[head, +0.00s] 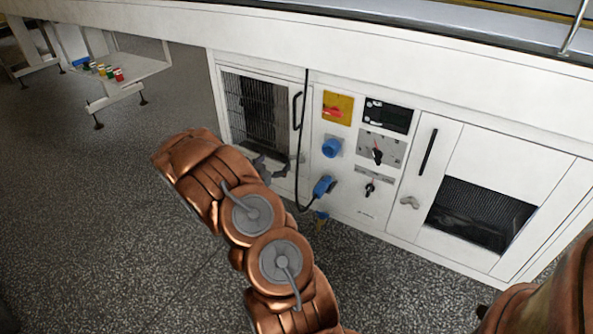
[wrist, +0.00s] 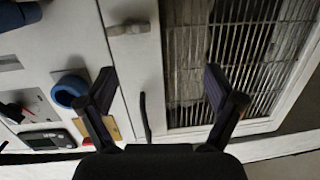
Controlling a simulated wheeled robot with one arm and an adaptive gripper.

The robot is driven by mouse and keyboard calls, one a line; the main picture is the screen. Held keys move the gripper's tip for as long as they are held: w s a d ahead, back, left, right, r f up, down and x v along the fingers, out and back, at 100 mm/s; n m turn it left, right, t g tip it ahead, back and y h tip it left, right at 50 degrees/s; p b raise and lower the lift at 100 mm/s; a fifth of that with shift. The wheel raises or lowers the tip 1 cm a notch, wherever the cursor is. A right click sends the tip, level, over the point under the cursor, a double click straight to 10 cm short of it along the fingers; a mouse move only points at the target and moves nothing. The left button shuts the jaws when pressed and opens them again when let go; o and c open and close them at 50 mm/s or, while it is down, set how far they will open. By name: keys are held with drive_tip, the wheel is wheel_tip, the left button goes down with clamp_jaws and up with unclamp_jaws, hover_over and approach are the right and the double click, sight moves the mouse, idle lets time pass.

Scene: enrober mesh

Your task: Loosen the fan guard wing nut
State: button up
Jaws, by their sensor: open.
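My gripper (head: 270,168) is at the lower right of the left grille door, with its fingers small and partly hidden by my arm in the head view. In the wrist view my gripper (wrist: 160,82) is open, with nothing between its fingers. A pale grey wing nut (wrist: 128,28) sits on the white frame beside the grille (wrist: 235,65), beyond the fingertips and a little left of their middle. The left grille (head: 255,108) also shows in the head view. A second grey wing nut (head: 409,202) is on the right door, left of its dark mesh (head: 480,213).
A black door handle (head: 297,110) stands out beside the left grille. Right of it are a blue socket (head: 331,147), a red-and-yellow switch (head: 337,108) and a blue plug (head: 323,187) on a hanging black cable. The machine's white overhang (head: 400,60) runs above.

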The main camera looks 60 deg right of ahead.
sight(296, 159)
drive_tip(key=shift+m+g+h, duration=0.3)
drive_tip(key=shift+g+h, duration=0.4)
drive_tip(key=shift+h, duration=0.1)
drive_tip(key=shift+s+d+f+b, duration=0.5)
drive_tip(key=shift+d+b, duration=0.1)
drive_tip(key=shift+d, duration=0.95)
drive_tip(key=shift+s+d+f+b, duration=0.45)
drive_tip(key=shift+d+b, duration=0.15)
drive_tip(key=shift+d, duration=0.9)
drive_tip(key=shift+s+d+f+b, duration=0.4)
drive_tip(key=shift+s+d+b, duration=0.15)
drive_tip(key=shift+d, duration=1)
drive_tip(key=c, duration=1.2)
drive_tip(key=shift+o, duration=0.2)
